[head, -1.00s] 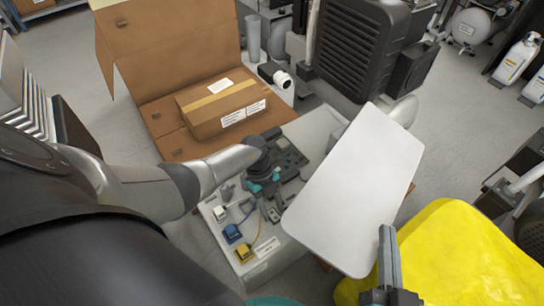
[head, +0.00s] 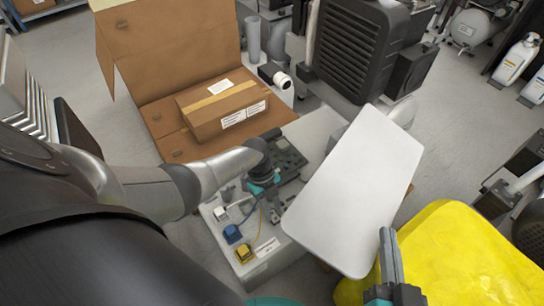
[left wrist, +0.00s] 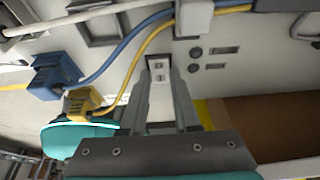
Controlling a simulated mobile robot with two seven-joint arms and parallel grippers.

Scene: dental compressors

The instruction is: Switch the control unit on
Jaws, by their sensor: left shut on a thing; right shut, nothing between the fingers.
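The control unit appears to be the pale housing (head: 262,268) at lower centre in the head view, with a dark panel (head: 287,158) behind my gripper. In the left wrist view its pale face (left wrist: 240,85) carries a blue plug (left wrist: 55,77) and a yellow plug (left wrist: 82,102) with cables. My left gripper (left wrist: 159,78) points at this face, its fingers shut on a small light-grey piece (left wrist: 158,66), perhaps a switch. Whether it is on cannot be told. In the head view, my left gripper (head: 273,208) partly hides that spot. My right gripper (head: 390,262) is shut and empty at lower right.
A white board (head: 355,190) lies between the housing and my right gripper. A yellow cover (head: 465,262) is at lower right, close to that gripper. An open carton holds a taped box (head: 222,105) behind my left arm. A black finned unit (head: 350,50) stands at the back.

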